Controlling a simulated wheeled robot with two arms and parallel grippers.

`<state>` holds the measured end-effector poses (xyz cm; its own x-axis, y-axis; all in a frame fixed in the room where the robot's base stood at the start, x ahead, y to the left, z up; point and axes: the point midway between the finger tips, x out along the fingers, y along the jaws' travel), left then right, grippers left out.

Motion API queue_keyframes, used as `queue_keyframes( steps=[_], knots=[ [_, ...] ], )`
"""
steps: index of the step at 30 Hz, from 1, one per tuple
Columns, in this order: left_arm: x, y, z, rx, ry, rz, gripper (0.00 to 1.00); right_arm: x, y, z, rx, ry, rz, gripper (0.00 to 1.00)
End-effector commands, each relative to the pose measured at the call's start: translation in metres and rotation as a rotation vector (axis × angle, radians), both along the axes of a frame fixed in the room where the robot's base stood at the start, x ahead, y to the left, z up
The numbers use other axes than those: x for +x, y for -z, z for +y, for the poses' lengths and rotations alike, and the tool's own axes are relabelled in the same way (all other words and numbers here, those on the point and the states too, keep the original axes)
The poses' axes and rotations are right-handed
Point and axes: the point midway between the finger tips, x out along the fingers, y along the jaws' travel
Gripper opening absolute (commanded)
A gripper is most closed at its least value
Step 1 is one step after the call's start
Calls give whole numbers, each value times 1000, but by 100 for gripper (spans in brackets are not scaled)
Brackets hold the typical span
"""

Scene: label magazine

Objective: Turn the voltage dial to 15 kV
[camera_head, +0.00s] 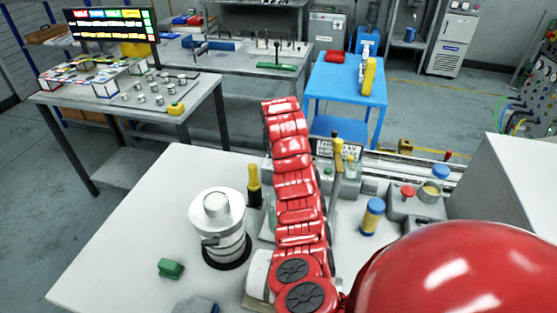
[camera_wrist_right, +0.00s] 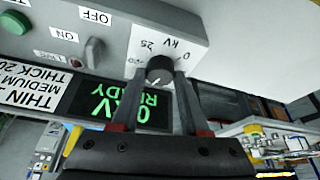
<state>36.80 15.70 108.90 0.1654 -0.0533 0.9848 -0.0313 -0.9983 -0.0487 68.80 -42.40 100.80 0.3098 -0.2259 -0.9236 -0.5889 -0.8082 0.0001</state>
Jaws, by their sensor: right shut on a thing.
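The voltage dial, a small black knob (camera_wrist_right: 157,70), sits on a pale panel (camera_wrist_right: 205,30) marked 0, 25 and kV in the right wrist view, which shows the panel upside down. My right gripper (camera_wrist_right: 162,78) is shut on the knob, one finger on each side. A display (camera_wrist_right: 122,105) beside the dial shows green text reading 0 kV READY. The knob's pointer is too small to read surely. In the head view the dial and my right gripper do not show. My left gripper is in neither view.
A switch (camera_wrist_right: 94,50) with ON and OFF labels is near the dial. A thickness chart (camera_wrist_right: 35,85) is beside the display. In the head view, a white table (camera_head: 130,250) holds a white cylinder device (camera_head: 217,225), a green block (camera_head: 171,267) and a yellow-handled tool (camera_head: 254,180).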

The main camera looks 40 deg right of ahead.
Motion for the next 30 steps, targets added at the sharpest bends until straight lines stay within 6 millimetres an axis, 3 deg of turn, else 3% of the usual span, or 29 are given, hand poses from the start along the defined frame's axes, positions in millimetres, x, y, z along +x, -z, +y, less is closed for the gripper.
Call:
queue_keyframes(
  steps=[7,24,25,29,30],
  knots=[
    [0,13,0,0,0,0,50,1,1,1,0,88,-3,0],
    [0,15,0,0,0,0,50,1,-1,0,0,118,0,0],
    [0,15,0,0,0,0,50,1,-1,0,0,118,0,50],
    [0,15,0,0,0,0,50,0,0,0,0,117,0,74],
    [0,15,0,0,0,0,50,0,0,0,0,117,0,74]
  ],
)
